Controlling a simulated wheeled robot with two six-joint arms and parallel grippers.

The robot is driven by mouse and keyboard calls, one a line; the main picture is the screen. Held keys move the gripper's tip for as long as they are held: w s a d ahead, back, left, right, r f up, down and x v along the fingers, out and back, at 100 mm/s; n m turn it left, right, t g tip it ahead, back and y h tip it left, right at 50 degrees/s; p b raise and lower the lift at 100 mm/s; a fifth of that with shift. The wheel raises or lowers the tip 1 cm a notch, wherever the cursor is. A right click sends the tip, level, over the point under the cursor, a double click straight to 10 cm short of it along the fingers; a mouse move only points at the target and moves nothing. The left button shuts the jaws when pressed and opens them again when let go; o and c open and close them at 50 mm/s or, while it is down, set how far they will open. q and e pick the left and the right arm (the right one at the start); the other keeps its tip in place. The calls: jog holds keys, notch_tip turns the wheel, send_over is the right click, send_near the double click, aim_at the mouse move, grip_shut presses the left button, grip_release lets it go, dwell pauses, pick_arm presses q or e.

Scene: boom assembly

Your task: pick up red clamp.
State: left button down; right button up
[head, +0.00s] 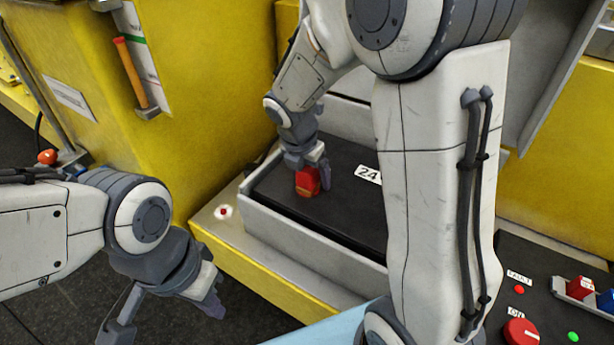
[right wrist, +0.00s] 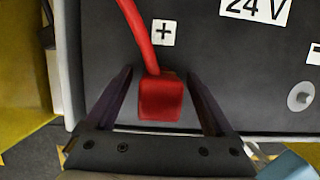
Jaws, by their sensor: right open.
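The red clamp (head: 307,182) sits on the black top of the 24 V battery (head: 290,205), near the plus label. In the right wrist view the clamp (right wrist: 160,98) has a red cable running up from it. My right gripper (right wrist: 160,80) is open, with one finger on each side of the clamp and a gap to each. In the head view this gripper (head: 314,172) points down at the clamp and partly hides it. My left gripper (head: 163,318) is open and empty at the lower left, away from the battery.
A grey tray wall (head: 300,240) surrounds the battery. A metal terminal (right wrist: 301,96) stands on the battery's right in the wrist view. A control panel (head: 550,300) with a red knob and coloured lights is at the lower right. An orange-handled tool (head: 131,72) hangs on the yellow body.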

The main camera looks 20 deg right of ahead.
grip_shut()
jog(key=shift+r, duration=0.15)
